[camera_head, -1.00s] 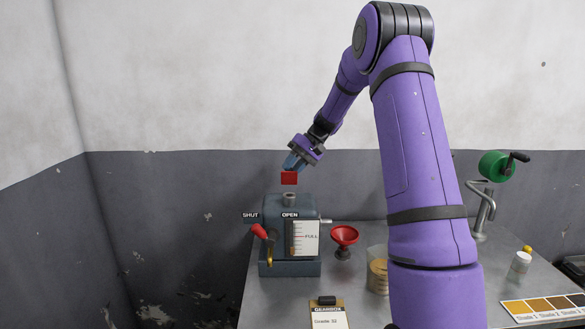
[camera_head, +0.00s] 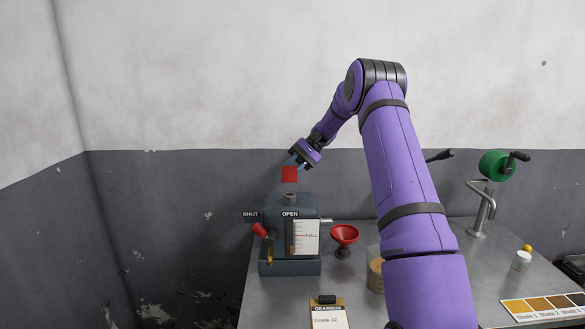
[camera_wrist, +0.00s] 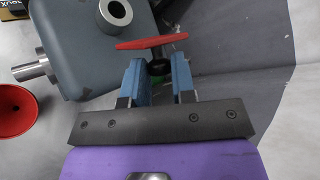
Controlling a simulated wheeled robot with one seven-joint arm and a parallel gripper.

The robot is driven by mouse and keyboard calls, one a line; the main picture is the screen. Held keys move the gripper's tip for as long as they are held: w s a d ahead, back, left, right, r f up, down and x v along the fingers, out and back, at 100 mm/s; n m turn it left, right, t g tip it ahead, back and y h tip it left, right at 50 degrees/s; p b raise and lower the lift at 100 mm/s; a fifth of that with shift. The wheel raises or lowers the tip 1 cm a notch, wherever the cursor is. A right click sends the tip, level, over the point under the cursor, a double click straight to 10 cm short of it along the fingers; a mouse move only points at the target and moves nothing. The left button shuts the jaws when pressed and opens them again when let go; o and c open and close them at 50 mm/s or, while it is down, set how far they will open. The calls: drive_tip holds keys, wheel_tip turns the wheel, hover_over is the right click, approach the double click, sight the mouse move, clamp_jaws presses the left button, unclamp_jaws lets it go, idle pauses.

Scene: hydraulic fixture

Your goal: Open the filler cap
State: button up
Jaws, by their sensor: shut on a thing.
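The red filler cap (camera_head: 289,174), a flat red bar on a dark stem, is held in my gripper (camera_head: 293,162). In the wrist view the cap (camera_wrist: 152,42) lies across the tips of my gripper's blue fingers (camera_wrist: 158,80), with its dark stem between them. The cap is off the grey filler neck (camera_head: 290,198) and hangs just above it in the head view. In the wrist view the open neck (camera_wrist: 115,13) shows its hole, up and left of the cap. The neck stands on top of the blue-grey gearbox tank (camera_head: 290,250).
A clipboard (camera_head: 328,315) lies in front.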

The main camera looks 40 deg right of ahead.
idle(0.5)
drive_tip(key=o, duration=0.9)
drive_tip(key=shift+v, duration=3.8)
drive_tip(key=shift+f, duration=0.1)
